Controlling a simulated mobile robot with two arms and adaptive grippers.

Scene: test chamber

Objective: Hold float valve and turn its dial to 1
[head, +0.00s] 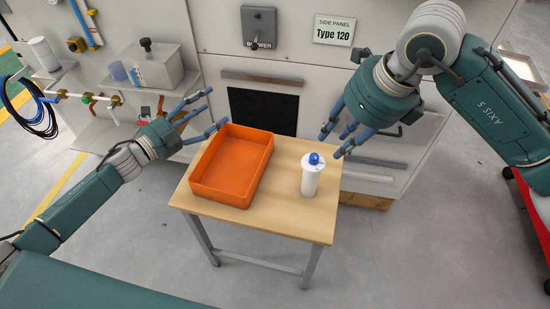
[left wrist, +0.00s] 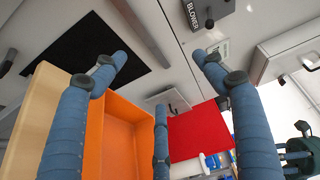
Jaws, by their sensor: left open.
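The float valve (head: 310,181) is a white upright cylinder with a blue dial (head: 314,158) on top. It stands on the right half of the small wooden table in the head view. The dial's setting is too small to read. My right gripper (head: 341,140) is above and just right of the valve, fingers spread, pointing down and apart from it. My left gripper (head: 208,112) is open and empty near the tray's back left corner, left of the valve. Its spread fingers also show in the left wrist view (left wrist: 160,75), where I cannot make out the valve.
An orange tray (head: 193,192) with no visible contents covers the table's left half; the wooden table top (head: 272,222) is bare around the valve. Behind stands a panel with a BLOWER switch (head: 259,26) and a Type 120 sign (head: 333,31). Pipes and a shelf are at left.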

